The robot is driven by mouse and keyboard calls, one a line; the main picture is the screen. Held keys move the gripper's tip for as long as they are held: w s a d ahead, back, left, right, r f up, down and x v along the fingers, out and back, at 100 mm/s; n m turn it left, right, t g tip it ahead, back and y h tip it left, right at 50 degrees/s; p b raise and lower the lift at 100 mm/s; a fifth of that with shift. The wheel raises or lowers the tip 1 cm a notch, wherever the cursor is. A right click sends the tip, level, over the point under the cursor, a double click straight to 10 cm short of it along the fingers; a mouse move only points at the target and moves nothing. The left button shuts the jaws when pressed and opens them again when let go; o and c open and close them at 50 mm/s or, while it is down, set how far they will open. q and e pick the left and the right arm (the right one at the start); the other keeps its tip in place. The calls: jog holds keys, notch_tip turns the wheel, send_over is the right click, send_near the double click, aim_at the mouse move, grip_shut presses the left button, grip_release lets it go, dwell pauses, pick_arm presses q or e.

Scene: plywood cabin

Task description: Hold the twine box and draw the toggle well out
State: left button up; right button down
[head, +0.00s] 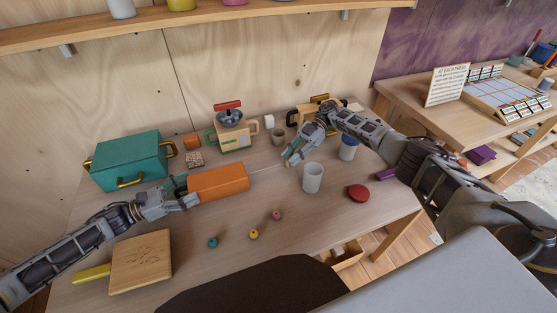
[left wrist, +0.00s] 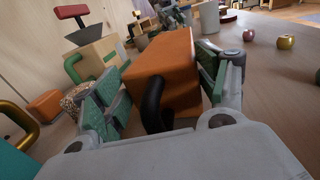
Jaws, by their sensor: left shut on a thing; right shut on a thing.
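The orange twine box (head: 218,182) lies on the middle of the table. My left gripper (head: 186,191) is shut on its left end; in the left wrist view the green-padded fingers (left wrist: 160,88) stand on either side of the box (left wrist: 168,60), and a black loop shows at its near end. A thin pale line of twine (head: 266,168) runs from the box's right end toward my right gripper (head: 290,157). My right gripper is shut, low over the table to the right of the box. The toggle is too small or hidden between its fingers.
A teal case (head: 130,160) stands behind left, a grinder (head: 232,133) behind the box. Small balls (head: 254,234) and a wooden board (head: 141,262) lie in front.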

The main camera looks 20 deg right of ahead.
pick_arm(q)
jog(key=shift+a, duration=0.1)
pick_arm(e)
jog(key=shift+d, duration=0.45)
jog(key=c, duration=1.6)
grip_release()
jog(key=shift+o, duration=0.2)
jog(key=shift+v, duration=3.6)
jog(key=shift+d, duration=0.1)
